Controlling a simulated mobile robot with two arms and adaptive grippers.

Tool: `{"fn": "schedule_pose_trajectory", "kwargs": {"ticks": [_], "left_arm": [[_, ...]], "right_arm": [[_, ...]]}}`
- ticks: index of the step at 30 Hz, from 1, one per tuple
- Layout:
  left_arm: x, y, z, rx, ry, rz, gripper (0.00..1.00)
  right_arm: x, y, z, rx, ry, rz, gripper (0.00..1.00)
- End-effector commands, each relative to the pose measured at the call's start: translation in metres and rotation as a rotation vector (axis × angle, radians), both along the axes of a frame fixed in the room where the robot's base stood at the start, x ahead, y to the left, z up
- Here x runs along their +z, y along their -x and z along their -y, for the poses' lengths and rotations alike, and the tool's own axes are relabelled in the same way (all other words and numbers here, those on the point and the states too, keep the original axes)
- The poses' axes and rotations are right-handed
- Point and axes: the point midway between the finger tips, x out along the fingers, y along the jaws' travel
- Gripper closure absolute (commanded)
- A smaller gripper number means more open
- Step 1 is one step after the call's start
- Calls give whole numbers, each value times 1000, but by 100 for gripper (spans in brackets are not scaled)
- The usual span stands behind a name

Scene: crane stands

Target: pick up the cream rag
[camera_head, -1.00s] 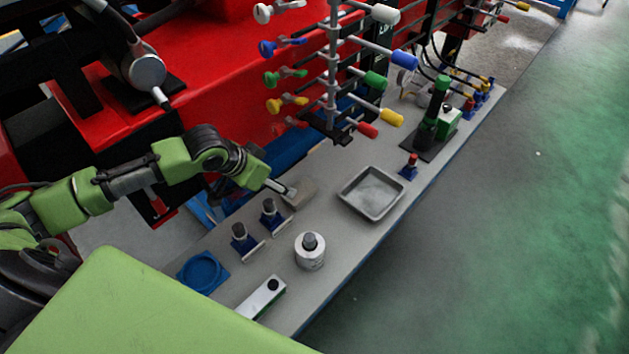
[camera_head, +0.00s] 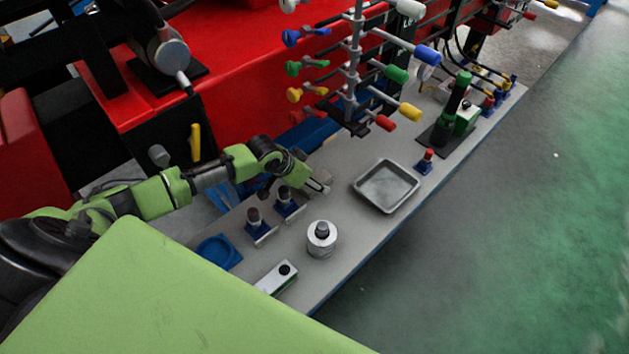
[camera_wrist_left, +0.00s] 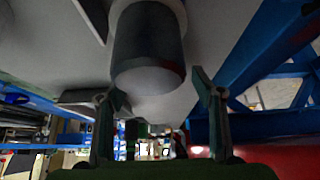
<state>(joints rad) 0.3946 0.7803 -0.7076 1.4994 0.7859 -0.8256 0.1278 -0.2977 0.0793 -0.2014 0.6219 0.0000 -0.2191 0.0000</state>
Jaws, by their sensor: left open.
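The cream rag (camera_head: 321,174) appears as a small dull beige patch on the grey bench, partly hidden by my left gripper. My left gripper (camera_head: 319,187) is at the rag with its fingers low over the bench. I cannot tell whether they touch the cloth. In the left wrist view the gripper (camera_wrist_left: 158,88) has its two fingers spread apart with nothing held between them. The rag cannot be made out clearly there. My right gripper is not in view.
A grey metal tray (camera_head: 359,190) lies to the right of the gripper. A lever rack (camera_head: 354,62) rises behind. A dark cylinder (camera_wrist_left: 148,50) looms in the wrist view.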

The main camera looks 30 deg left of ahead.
Motion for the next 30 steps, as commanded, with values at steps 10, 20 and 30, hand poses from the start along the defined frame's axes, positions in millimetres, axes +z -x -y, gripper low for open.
{"fn": "schedule_pose_trajectory", "kwargs": {"ticks": [10, 20, 30], "left_arm": [[-8, -4, 2, -1, -1, 0, 39], [-7, -4, 2, -1, -1, 0, 80], [-1, -4, 2, 0, 0, -1, 80]], "right_arm": [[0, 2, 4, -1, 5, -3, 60], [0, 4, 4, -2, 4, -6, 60], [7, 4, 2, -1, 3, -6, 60]]}}
